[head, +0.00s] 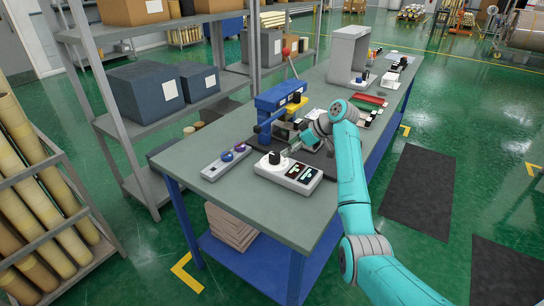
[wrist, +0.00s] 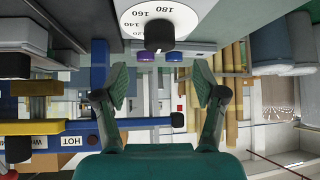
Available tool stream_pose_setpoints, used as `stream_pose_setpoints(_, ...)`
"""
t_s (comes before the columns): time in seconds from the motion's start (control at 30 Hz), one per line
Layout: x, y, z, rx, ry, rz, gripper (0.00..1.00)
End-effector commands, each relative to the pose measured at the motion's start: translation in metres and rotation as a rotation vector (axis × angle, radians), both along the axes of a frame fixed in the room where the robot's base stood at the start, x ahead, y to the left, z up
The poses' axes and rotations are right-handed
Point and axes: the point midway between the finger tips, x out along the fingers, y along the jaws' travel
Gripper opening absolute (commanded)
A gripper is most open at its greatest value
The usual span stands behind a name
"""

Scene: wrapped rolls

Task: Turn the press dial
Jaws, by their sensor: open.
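The press dial (head: 275,157) is a black knob on a white control box (head: 302,182) with two dark displays, near the front of the workbench. In the wrist view, which looks upside down, the black dial (wrist: 158,30) sits on a white disc marked 140, 160 and 180. My gripper (head: 291,150) is beside the dial, at its right and slightly behind in the head view. In the wrist view my gripper (wrist: 162,84) is open, its two fingers apart with nothing between them. The dial appears ahead of the gap, apart from the fingers.
The blue press (head: 278,106) with a red-knobbed lever stands behind the control box. A grey box with blue and purple knobs (head: 227,159) lies left on the workbench (head: 217,196). Shelving (head: 132,130) with dark boxes stands left. The bench's front end is mostly clear.

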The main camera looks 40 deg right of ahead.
Motion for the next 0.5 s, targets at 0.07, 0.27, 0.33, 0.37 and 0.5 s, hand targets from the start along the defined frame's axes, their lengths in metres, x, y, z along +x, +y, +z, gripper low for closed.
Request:
stream_pose_setpoints(0.07, 0.009, 0.007, -0.011, 0.003, 0.003, 0.002, 0.7)
stream_pose_setpoints(0.27, 0.03, 0.019, -0.036, 0.002, 0.002, 0.001, 0.7)
stream_pose_setpoints(0.33, 0.036, 0.023, -0.043, 0.002, 0.002, 0.001, 0.7)
stream_pose_setpoints(0.37, 0.039, 0.024, -0.045, 0.001, 0.002, 0.001, 0.7)
stream_pose_setpoints(0.5, 0.046, 0.028, -0.054, 0.001, 0.001, 0.0, 0.7)
